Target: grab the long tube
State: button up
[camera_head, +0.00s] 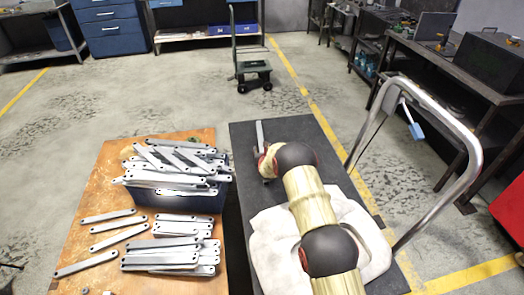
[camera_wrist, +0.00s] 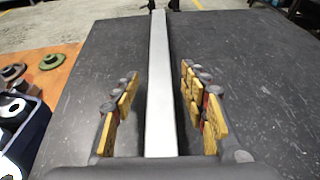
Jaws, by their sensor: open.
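The long tube is a straight silver-grey bar (camera_wrist: 159,60) lying on a dark flat top (camera_wrist: 95,55). In the wrist view it runs from the near edge to the far end. My gripper (camera_wrist: 160,82) is open, with one yellow-padded finger on each side of the tube and a visible gap on both sides. The tube's near end is hidden behind the gripper body. In the head view only the tube's far end (camera_head: 259,132) shows; my arm covers the rest, and my gripper (camera_head: 265,165) is mostly hidden there.
Left of the dark top, across a narrow gap, a wooden table (camera_head: 75,240) carries a dark blue bin (camera_head: 180,202) heaped with flat metal brackets (camera_head: 170,160) and loose rows of more. A curved metal handle (camera_head: 455,120) rises at right. The dark top around the tube is clear.

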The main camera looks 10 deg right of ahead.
grip_shut()
dwell(0.5)
dwell(0.3)
jog(key=shift+r, duration=0.15)
